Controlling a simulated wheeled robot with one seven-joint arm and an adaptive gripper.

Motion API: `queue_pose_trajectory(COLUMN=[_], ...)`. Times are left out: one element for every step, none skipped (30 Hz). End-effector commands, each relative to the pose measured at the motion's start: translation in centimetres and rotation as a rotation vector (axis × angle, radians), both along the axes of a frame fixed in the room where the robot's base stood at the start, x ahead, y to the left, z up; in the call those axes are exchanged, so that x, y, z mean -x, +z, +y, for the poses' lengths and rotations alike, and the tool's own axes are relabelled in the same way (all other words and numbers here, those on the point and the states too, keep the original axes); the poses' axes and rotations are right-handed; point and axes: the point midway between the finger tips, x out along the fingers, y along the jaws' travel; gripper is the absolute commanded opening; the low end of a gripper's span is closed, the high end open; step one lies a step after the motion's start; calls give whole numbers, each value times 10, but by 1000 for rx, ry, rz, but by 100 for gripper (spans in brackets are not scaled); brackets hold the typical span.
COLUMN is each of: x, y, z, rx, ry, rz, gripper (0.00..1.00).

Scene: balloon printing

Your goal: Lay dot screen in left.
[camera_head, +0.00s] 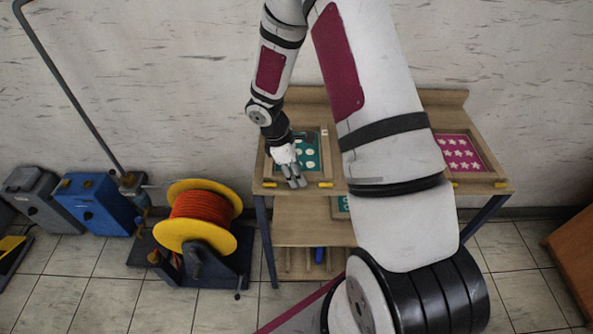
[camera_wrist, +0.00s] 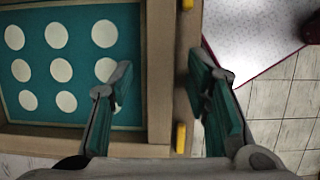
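The dot screen (camera_head: 311,150), teal with white dots in a wooden frame, lies at the left of the wooden table. It fills the left of the wrist view (camera_wrist: 75,72). My gripper (camera_head: 293,184) is over the front part of this frame, near the table's front edge. In the wrist view my gripper (camera_wrist: 161,75) has its fingers well apart, with nothing held between them. One finger covers part of the screen and its frame; the other appears beyond the table edge. Whether a finger touches the frame cannot be told.
A pink star screen (camera_head: 460,152) lies at the table's right. Yellow blocks (camera_head: 325,185) line the front edge. A lower shelf (camera_head: 300,222) carries another teal piece (camera_head: 343,203), partly hidden by my arm. An orange cable reel (camera_head: 203,215) and a blue box (camera_head: 95,203) stand left on the floor.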

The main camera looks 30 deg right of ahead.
Motion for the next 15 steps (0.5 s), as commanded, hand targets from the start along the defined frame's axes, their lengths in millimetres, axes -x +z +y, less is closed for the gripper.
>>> queue_pose_trajectory(x=[0,0,0,0,0,-1,-2,-3,-4,-4,-5,-6,-7,-9,-9], y=[0,0,0,1,3,6,9,12,18,23,29,37,43,49,57], z=[0,0,0,0,1,1,2,3,5,6,8,10,11,13,15], rx=[-1,-1,-1,0,0,1,1,0,0,0,1,1,1,1,1], ry=[0,0,0,0,0,0,0,0,0,0,0,-1,0,0,0], rz=[1,1,1,0,0,-1,-1,-2,-4,-4,-3,-5,-4,-6,-5], gripper=[44,44,44,44,44,44,44,44,44,44,44,44,44,44,44])
